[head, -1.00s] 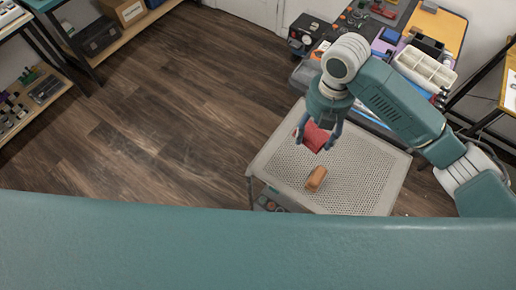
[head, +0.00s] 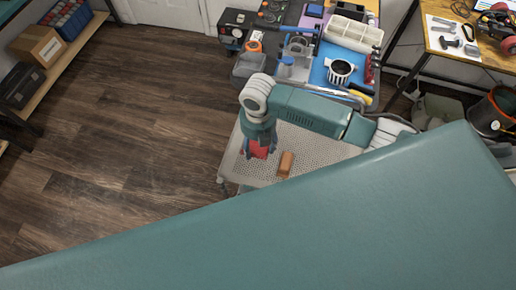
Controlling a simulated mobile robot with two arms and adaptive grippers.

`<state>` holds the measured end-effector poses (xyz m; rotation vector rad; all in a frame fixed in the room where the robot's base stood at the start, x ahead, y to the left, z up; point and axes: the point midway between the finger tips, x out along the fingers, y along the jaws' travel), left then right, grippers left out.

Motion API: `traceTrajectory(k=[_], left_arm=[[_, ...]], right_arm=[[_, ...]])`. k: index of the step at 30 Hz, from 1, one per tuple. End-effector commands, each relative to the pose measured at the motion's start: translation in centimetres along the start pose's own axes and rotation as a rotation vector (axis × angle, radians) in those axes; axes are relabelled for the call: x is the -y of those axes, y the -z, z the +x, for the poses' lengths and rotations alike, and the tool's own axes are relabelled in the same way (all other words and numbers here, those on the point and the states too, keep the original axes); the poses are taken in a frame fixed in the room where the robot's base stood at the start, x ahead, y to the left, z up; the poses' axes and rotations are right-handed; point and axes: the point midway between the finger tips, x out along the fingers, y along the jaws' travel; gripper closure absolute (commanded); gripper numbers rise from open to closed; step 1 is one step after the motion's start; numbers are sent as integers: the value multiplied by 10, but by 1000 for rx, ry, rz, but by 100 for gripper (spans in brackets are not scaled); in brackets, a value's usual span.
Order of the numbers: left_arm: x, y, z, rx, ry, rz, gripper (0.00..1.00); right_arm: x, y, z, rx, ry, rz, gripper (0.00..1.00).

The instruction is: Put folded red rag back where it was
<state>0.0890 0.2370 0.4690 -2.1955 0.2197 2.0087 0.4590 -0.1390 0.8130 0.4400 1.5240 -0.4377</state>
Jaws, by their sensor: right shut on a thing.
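The folded red rag (head: 260,150) is between the fingers of my right gripper (head: 260,152), which is shut on it. Part of the rag is hidden by the fingers and wrist. The gripper is over the left part of the perforated grey cart top (head: 310,148). I cannot tell whether the rag touches the cart top. My left gripper is not in view.
An orange-brown block (head: 286,163) lies on the cart just right of the gripper. Behind stands a crowded workbench with a blue mat (head: 318,72), a white divided tray (head: 353,33) and a striped cup (head: 340,71). The wooden floor (head: 130,130) at left is clear.

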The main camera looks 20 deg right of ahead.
Motion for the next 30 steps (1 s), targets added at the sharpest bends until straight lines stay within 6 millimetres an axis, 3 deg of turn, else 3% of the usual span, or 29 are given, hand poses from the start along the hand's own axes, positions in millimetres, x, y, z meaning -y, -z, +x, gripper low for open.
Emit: traceTrajectory(k=[9, 22, 23, 24, 25, 30], left_arm=[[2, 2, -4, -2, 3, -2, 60], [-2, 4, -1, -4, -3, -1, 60], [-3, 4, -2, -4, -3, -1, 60], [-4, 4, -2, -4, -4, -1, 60], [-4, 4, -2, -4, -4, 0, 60], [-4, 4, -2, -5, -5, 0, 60]], right_arm=[[1, 1, 37, -2, 2, 1, 66], [1, 0, 45, 0, 1, 1, 66], [1, 0, 44, 0, 1, 0, 35], [1, 0, 44, 0, 1, 0, 27], [1, 0, 44, 0, 1, 0, 22], [1, 0, 44, 0, 1, 0, 22]])
